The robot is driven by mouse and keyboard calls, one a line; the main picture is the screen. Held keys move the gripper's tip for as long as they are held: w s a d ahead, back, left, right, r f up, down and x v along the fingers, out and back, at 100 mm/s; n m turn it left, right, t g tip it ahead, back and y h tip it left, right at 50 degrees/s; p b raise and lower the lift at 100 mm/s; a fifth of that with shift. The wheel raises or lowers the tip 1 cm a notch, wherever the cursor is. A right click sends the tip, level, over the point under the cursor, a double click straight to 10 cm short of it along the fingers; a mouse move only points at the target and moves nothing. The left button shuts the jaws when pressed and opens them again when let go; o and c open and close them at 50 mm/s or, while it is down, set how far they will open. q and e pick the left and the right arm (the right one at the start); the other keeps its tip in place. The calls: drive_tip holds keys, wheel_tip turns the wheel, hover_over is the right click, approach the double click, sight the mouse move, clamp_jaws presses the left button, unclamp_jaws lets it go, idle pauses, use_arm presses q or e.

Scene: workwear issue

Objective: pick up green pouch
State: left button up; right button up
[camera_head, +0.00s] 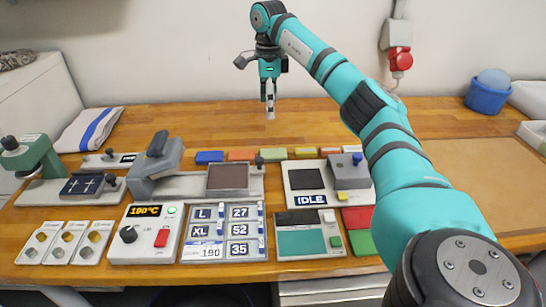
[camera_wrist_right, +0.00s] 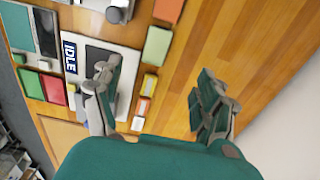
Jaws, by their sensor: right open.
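Flat green pieces show in more than one place, and I cannot tell which is the green pouch. A light green packet (camera_head: 273,154) lies in the back row of packets; the right wrist view also shows it (camera_wrist_right: 157,46). My left gripper is out of view.
Blue (camera_head: 209,157), orange (camera_head: 242,154) and yellow (camera_head: 305,152) packets share the row. A press plate (camera_head: 228,178) and the IDLE device (camera_head: 307,188) stand in front. A red square (camera_head: 357,218) lies near the darker green one. The wooden table behind the row is clear.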

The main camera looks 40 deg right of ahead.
hover_over(273, 153)
drive_tip(key=f, duration=1)
drive_tip(key=shift+w+a+p, duration=0.15)
drive_tip(key=shift+w+p, duration=0.25)
drive_tip(key=f, duration=0.3)
drive_tip(key=f+p, duration=0.1)
drive_tip(key=shift+s+d+f, duration=0.3)
drive_tip(key=shift+s+f, duration=0.1)
drive_tip(key=shift+f, duration=0.25)
drive_tip(key=shift+c, duration=0.4)
drive_tip(key=c, duration=1.2)
